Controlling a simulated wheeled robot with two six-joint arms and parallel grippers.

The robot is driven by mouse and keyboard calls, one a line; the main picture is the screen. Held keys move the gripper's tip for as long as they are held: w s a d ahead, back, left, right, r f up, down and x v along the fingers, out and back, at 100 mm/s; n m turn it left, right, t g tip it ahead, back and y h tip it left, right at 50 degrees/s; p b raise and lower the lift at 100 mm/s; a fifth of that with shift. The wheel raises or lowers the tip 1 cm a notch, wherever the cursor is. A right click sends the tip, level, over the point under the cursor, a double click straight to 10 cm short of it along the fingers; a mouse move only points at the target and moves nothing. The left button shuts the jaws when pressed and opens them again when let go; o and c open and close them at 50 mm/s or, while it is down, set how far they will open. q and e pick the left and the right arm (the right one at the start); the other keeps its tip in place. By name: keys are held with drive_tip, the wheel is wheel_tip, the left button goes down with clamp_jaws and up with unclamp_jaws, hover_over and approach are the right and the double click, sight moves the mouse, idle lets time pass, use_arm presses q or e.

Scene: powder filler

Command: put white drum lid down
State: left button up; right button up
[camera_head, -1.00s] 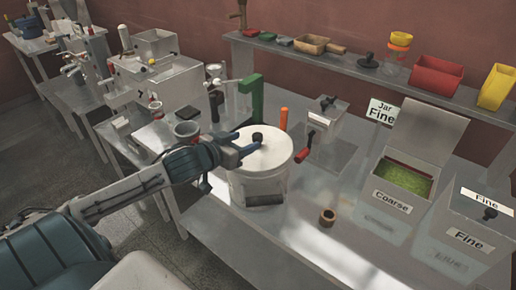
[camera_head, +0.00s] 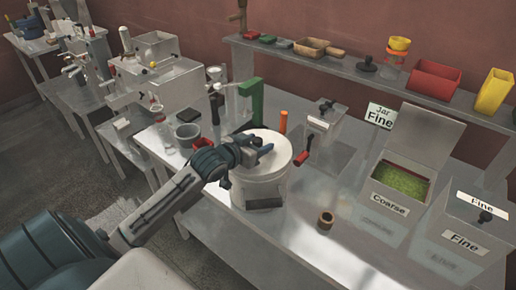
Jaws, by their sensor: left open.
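The white drum (camera_head: 262,190) stands on the metal table in front of me, with a dark label low on its side. The round white drum lid (camera_head: 277,148) is on top of the drum and looks level. My left gripper (camera_head: 260,150) is open and low over the left part of the lid. It covers the lid's middle, so I cannot make out the dark knob or whether the fingers touch it. My right gripper is not in view.
A green post (camera_head: 254,100) and an orange cylinder (camera_head: 283,122) stand behind the drum. A red-handled device (camera_head: 302,158) is close on its right. A small brown ring (camera_head: 326,220) lies in front right. The coarse bin (camera_head: 398,185) is farther right.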

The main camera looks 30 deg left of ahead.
use_arm(q)
drive_tip(key=shift+w, duration=0.15)
clamp_jaws()
